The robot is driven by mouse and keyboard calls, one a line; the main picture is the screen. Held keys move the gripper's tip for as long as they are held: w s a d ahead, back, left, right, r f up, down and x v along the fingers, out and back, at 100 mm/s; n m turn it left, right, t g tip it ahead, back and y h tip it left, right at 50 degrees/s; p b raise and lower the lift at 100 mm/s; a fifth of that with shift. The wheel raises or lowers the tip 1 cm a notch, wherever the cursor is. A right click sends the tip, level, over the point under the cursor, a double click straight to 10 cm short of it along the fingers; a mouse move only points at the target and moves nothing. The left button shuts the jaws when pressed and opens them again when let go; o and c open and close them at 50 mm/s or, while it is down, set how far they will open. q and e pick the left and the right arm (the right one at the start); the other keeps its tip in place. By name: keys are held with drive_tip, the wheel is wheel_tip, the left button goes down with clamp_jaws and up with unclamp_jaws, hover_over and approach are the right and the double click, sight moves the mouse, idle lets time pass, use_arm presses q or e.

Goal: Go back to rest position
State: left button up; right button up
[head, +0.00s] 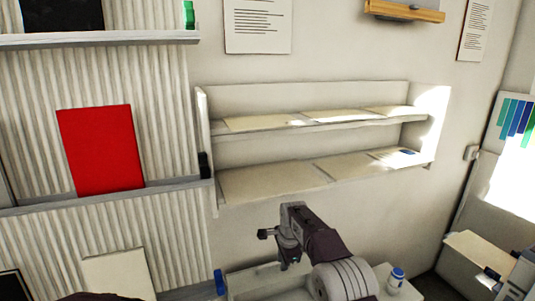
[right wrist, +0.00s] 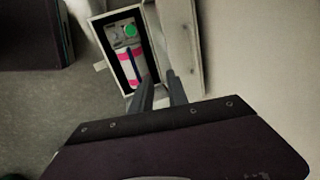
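My right gripper (head: 275,250) is raised in front of the wall, below the two-tier wall shelf, with its arm coming up from the bottom of the head view. Its two fingers stand apart with nothing between them. In the right wrist view the fingers (right wrist: 161,88) also show a gap, above a tray (right wrist: 101,29) seen lower down. The tray holds a green round thing (right wrist: 130,31) and a white and pink thing (right wrist: 131,66). My left gripper does not show in the head view.
The wall shelf (head: 263,184) holds flat pale sheets. A red panel (head: 101,148) leans on a ledge at the left. A white bottle with a blue cap (head: 396,279) stands at the lower right. A cream panel (head: 118,274) stands at the lower left.

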drive_tip(key=s+d+r+n+p, duration=0.1)
drive_tip(key=s+d+r+p, duration=0.7)
drive_tip(key=s+r, duration=0.55)
drive_tip(key=s+d+f+n, duration=0.2)
drive_tip(key=s+n, duration=0.4)
drive_tip(key=s, duration=0.4)
drive_tip(key=s+d+f+n+g, duration=0.1)
drive_tip(key=s+d+f+n, duration=0.1)
drive_tip(key=s+f+n, duration=0.2)
drive_tip(key=s+n, duration=0.3)
drive_tip(key=s, duration=0.3)
drive_tip(key=shift+d+f+g+h+p, duration=0.15)
drive_tip(key=shift+d+g+h+p, duration=0.15)
drive_tip(key=shift+d+p, duration=0.05)
drive_tip(key=shift+o, duration=0.3)
